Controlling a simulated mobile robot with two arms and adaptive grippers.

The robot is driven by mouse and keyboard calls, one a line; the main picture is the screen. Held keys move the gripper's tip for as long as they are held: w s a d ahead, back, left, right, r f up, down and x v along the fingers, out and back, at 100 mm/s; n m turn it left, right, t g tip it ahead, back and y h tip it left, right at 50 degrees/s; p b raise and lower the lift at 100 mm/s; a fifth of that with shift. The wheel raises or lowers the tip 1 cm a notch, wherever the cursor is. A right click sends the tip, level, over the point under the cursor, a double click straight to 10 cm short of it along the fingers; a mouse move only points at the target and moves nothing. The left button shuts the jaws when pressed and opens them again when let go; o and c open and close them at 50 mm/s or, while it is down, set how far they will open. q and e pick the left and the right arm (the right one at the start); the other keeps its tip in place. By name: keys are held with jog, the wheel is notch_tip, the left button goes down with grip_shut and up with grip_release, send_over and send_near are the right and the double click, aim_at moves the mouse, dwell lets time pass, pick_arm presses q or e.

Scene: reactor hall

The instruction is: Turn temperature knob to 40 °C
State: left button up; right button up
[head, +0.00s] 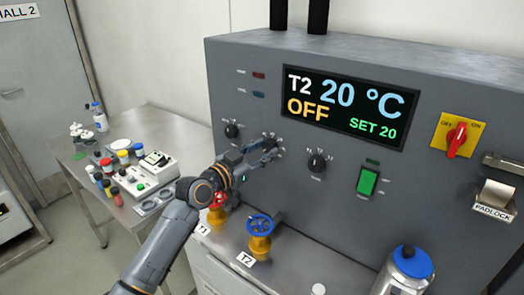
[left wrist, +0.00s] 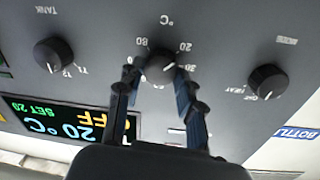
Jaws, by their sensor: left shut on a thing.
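The temperature knob (head: 268,141) is the middle of three black knobs on the grey panel. In the left wrist view the panel is upside down, and the knob (left wrist: 160,66) has a ring of numbers and a °C mark around it. My left gripper (head: 270,148) is at this knob, its two fingers on either side and shut on it, partly hiding it in the head view. The display (head: 344,107) reads T2, 20 °C, OFF and SET 20. My right gripper is not in view.
A heat knob (head: 231,131) and a tank knob (head: 316,162) flank it closely. A green switch (head: 367,181) and a red rotary switch (head: 456,138) sit to the right. Valves with red (head: 217,199) and blue (head: 261,223) handwheels stand below. A side table (head: 78,172) holds small containers.

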pick_arm(q)
jog(key=shift+f+m+b, duration=0.15)
jog(key=shift+m+b, duration=1.45)
jog(key=shift+b, duration=0.3)
jog(key=shift+m+b, duration=0.6)
jog(key=shift+m, duration=0.3)
jog(key=m, duration=0.2)
jog(key=shift+r+m+y+b, duration=0.2)
jog(key=shift+m+y+b, duration=0.1)
jog(key=shift+m, duration=0.8)
jog(key=m+p, duration=0.1)
jog(key=m, duration=0.1)
jog(key=shift+s+d+r+m, duration=0.1)
jog(key=shift+m, duration=0.2)
jog(key=m+p, duration=0.1)
jog(key=m, duration=0.2)
jog(key=shift+y+p, duration=0.3)
jog(key=shift+p, duration=0.1)
jog(key=shift+m+p, duration=0.45)
jog(key=shift+m, duration=0.65)
jog(key=shift+f, duration=0.2)
